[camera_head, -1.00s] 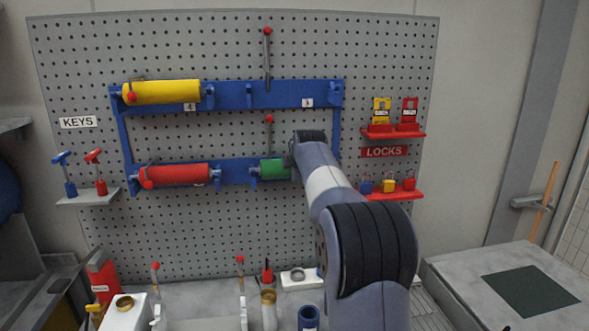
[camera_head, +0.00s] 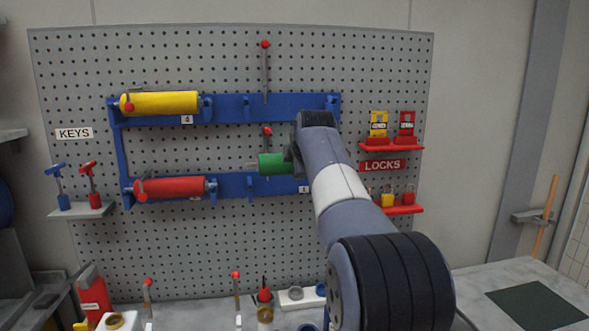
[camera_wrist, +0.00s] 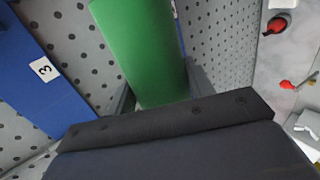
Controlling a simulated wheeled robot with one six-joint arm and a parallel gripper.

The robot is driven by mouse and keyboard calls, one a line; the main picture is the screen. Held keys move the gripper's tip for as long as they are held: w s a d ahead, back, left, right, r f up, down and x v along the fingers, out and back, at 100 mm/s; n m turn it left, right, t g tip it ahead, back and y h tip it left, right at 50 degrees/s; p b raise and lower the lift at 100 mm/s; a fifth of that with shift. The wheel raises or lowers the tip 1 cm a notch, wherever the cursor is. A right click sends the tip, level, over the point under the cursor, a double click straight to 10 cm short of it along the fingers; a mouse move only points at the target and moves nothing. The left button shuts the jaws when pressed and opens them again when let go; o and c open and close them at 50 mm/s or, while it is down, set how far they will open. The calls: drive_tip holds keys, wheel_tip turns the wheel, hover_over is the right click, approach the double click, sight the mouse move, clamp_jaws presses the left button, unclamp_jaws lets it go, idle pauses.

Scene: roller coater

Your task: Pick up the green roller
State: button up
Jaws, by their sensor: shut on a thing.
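The green roller (camera_head: 273,164) is held out in front of the pegboard, slightly above the lower blue rail (camera_head: 232,186). My gripper (camera_head: 292,157) is shut on it; my arm hides the roller's right part in the head view. In the wrist view, the green roller (camera_wrist: 140,45) lies between the two fingers of my gripper (camera_wrist: 160,92), and its near end is hidden behind the gripper body.
A yellow roller (camera_head: 165,103) hangs on the upper rail and a red roller (camera_head: 172,188) on the lower rail. Lock shelves (camera_head: 405,211) are to the right. A key shelf (camera_head: 85,212) is at left. Bench items (camera_head: 265,311) stand below.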

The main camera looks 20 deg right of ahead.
drive_tip(key=s+a+b, duration=0.3)
drive_tip(key=s+b, duration=0.1)
drive_tip(key=s, duration=0.9)
drive_tip(key=r+p, duration=0.4)
drive_tip(key=shift+s+d+r, duration=0.15)
drive_tip(key=shift+s+r, duration=0.1)
drive_tip(key=shift+r, duration=0.1)
